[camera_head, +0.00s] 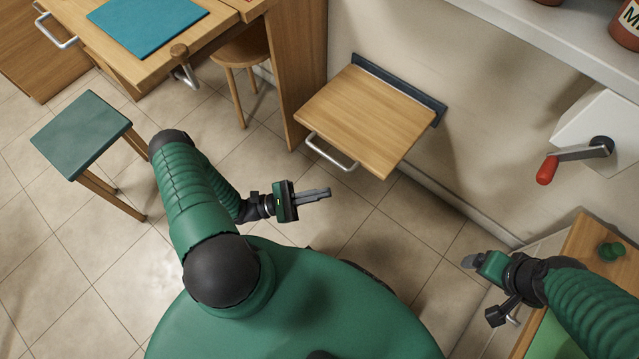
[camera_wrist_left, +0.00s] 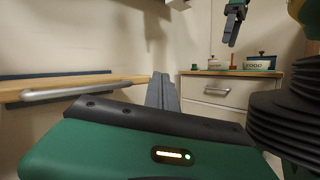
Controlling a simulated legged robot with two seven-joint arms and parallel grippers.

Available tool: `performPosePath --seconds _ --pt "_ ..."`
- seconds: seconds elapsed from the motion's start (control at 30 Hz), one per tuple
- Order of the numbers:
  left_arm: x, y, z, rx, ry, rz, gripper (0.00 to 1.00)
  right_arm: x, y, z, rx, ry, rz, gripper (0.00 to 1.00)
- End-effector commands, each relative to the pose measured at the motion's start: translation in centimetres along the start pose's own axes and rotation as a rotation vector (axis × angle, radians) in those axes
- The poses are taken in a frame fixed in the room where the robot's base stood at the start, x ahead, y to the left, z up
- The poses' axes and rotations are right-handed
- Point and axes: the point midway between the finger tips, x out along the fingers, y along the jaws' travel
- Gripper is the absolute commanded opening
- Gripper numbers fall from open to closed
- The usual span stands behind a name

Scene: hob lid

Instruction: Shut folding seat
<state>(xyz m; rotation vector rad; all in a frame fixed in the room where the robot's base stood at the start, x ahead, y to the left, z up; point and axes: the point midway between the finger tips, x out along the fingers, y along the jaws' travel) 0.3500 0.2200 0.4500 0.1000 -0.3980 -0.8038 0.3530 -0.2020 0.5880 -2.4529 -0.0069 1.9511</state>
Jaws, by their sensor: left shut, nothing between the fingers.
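The folding seat (camera_head: 369,118) is a light wooden board on a dark wall bracket (camera_head: 403,84). It is folded down, roughly level, and a metal bar handle (camera_head: 331,153) runs along its front edge. In the left wrist view the seat (camera_wrist_left: 62,84) shows edge-on at the left, with its handle (camera_wrist_left: 75,91) in front. My left gripper (camera_head: 328,192) is shut and empty, apart from the seat, in front of and below the handle in the head picture. My right gripper (camera_head: 467,262) is at the lower right, away from the seat; its finger gap cannot be made out.
A wooden table with a blue mat (camera_head: 147,25) stands at the upper left, with a wooden stool (camera_head: 243,50) beside it. A green-topped stool (camera_head: 80,134) is at the left. Tiled floor lies open below the seat.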

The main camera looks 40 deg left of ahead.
Motion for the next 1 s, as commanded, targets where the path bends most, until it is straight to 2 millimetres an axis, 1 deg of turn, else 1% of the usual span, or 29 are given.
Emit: performPosePath --seconds 0.03,0.1,0.2,0.23,0.33,0.47,0.57,0.87,0.9,1.0 --pt "-2.9 -0.2 -5.6 0.007 -0.042 0.167 0.0 5.1 0.0 1.2 0.0 0.0 0.0 0.85" --pt "-5.5 0.7 -8.6 0.036 -0.093 0.379 0.0 7.6 0.0 1.8 -0.001 0.0 0.0 0.85" --pt "-8.5 1.3 -11.2 0.076 -0.136 0.599 0.0 9.7 -0.1 2.3 -0.002 0.001 0.0 0.85" --pt "-9.1 1.4 -11.6 0.085 -0.143 0.643 0.0 10.0 -0.1 2.3 -0.002 0.001 0.0 0.85" --pt "-9.9 1.7 -11.8 0.107 -0.155 0.72 0.0 10.2 -0.1 2.4 -0.002 0.001 0.0 0.85" --pt "-9.1 2.4 -11.3 0.11 -0.156 0.725 0.0 10.1 -0.1 2.3 -0.001 0.002 0.0 0.85" --pt "-7.8 3.4 -11.1 0.108 -0.158 0.722 0.0 10.5 0.0 2.4 -0.001 0.002 0.0 0.85" --pt "-3.0 7.6 -10.2 0.105 -0.158 0.719 0.0 12.5 0.0 2.9 -0.001 0.001 0.0 0.85" --pt "-2.4 8.1 -10.0 0.105 -0.158 0.717 0.0 12.8 0.0 3.0 -0.001 0.001 0.0 0.85" --pt "-1.6 8.8 -8.4 0.105 -0.156 0.717 0.0 13.3 0.0 3.1 -0.001 0.001 0.0 0.85"
